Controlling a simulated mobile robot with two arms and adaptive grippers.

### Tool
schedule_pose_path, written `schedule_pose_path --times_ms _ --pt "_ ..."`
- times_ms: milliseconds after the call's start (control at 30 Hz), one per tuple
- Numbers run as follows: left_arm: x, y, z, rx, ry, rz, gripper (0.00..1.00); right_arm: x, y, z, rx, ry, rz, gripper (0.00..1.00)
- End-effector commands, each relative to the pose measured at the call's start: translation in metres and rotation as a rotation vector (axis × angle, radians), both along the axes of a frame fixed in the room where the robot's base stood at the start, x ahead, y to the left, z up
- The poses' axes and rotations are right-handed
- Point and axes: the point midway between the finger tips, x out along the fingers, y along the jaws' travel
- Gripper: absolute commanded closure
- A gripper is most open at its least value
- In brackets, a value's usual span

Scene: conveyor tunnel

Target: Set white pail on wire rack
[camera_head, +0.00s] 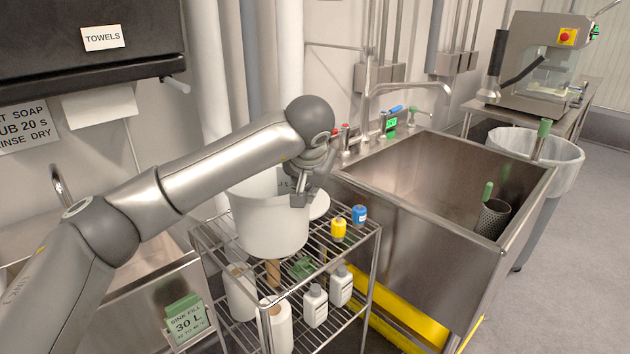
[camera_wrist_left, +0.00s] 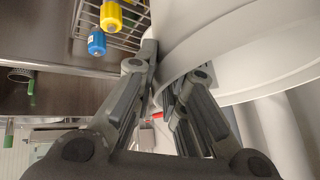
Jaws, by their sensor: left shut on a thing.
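The white pail (camera_head: 272,228) is upright over the left part of the wire rack's top shelf (camera_head: 352,238). I cannot tell whether its base touches the wires. My left gripper (camera_head: 299,192) is shut on the pail's rim at its right side. In the left wrist view the fingers (camera_wrist_left: 160,88) pinch the edge of the pail (camera_wrist_left: 215,45), and the wire rack (camera_wrist_left: 128,32) shows beyond. My right gripper is not in view.
A yellow bottle (camera_head: 338,228) and a blue bottle (camera_head: 359,215) stand on the shelf right of the pail. A white round item (camera_head: 320,204) is behind it. White bottles (camera_head: 315,305) stand on the lower shelf. A deep steel sink (camera_head: 430,240) is at the right.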

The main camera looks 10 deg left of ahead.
Motion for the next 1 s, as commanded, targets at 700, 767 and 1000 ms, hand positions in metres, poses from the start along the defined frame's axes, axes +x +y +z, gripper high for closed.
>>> schedule_pose_path --times_ms 700,767,1000 --pt "0.004 0.006 -0.039 0.0 -0.001 0.0 0.83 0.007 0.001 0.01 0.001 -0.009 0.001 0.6" --pt "0.004 0.006 -0.039 0.0 0.0 0.0 0.76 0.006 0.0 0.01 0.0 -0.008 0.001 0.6" --pt "0.004 0.007 -0.039 0.001 0.0 0.001 0.67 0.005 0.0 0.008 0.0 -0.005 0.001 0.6"
